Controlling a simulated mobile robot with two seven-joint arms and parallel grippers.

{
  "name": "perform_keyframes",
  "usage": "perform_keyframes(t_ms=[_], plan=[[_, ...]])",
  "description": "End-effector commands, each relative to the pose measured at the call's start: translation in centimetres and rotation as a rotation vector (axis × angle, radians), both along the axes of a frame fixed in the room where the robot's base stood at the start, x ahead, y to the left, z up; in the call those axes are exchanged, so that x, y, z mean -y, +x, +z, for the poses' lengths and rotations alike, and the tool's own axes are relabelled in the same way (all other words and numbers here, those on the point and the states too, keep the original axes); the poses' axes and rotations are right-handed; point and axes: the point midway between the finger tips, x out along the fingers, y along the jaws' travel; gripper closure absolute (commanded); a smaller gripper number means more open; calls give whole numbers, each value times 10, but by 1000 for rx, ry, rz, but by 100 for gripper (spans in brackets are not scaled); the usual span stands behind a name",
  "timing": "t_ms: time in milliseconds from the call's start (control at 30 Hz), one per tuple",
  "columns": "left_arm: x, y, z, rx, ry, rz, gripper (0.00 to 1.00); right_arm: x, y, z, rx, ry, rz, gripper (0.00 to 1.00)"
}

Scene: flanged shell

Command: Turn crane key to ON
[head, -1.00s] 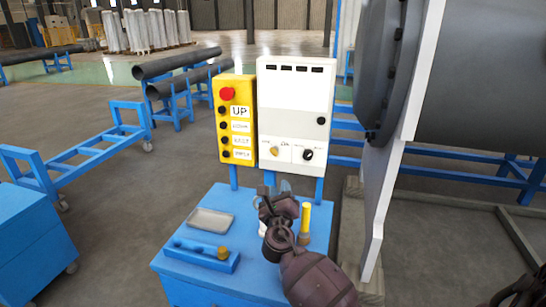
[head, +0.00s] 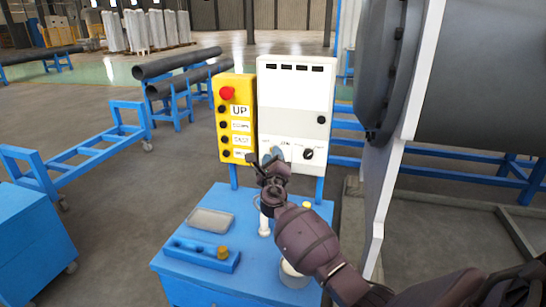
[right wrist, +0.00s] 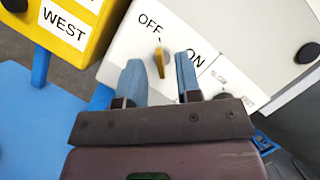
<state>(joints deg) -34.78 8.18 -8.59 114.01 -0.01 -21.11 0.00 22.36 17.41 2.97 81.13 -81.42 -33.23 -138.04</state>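The crane key is a yellow knob (right wrist: 160,63) on the white control panel (head: 294,105). In the right wrist view its upper end points toward the small mark beside the OFF label (right wrist: 150,23); the ON label (right wrist: 196,59) is to its right. My right gripper (right wrist: 160,78) is open, with one blue-grey finger on each side of the knob. I cannot tell whether either finger touches it. In the head view my right gripper (head: 272,155) is in front of the panel's lower left and hides the knob. My left gripper is not in view.
A yellow button box (head: 237,90) with a red button stands left of the panel. A second, black knob (head: 308,154) is to the right on the panel. A blue cart (head: 195,265) with a grey tray (head: 211,220) is below. A large flanged shell (head: 470,80) stands at right.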

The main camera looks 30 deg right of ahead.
Motion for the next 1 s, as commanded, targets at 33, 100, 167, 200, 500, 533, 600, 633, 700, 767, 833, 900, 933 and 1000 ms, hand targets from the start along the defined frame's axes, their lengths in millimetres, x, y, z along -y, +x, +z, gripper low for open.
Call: perform_keyframes(t_ms=[33, 100, 167, 200, 500, 533, 600, 633, 700, 767, 833, 900, 933, 1000], plan=[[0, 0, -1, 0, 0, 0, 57, 2, 3, 1, 0, -1, -2, 68], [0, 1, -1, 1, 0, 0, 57, 4, 5, 2, 0, -1, -2, 68], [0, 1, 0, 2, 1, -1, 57, 4, 6, 2, 0, 0, -1, 68], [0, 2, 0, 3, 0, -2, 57, 5, 6, 2, 0, 0, -1, 68], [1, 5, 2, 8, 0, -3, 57, 4, 6, 2, 0, 1, -1, 82], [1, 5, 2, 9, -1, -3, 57, 4, 6, 2, 0, 1, -1, 86], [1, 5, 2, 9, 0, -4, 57, 4, 6, 2, 0, 1, -1, 97], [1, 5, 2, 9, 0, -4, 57, 4, 6, 2, 0, 1, -1, 100], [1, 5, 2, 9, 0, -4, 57, 4, 6, 2, 0, 1, -1, 100], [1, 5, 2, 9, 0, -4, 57, 4, 6, 2, 0, 1, -1, 100], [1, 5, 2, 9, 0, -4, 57, 4, 6, 2, 1, 2, -1, 100], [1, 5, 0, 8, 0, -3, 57, 4, 6, 1, 6, 5, 0, 100], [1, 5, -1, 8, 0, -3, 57, 4, 6, 1, 9, 8, 0, 100], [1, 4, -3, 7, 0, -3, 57, 4, 6, 1, 21, 18, 1, 100]])
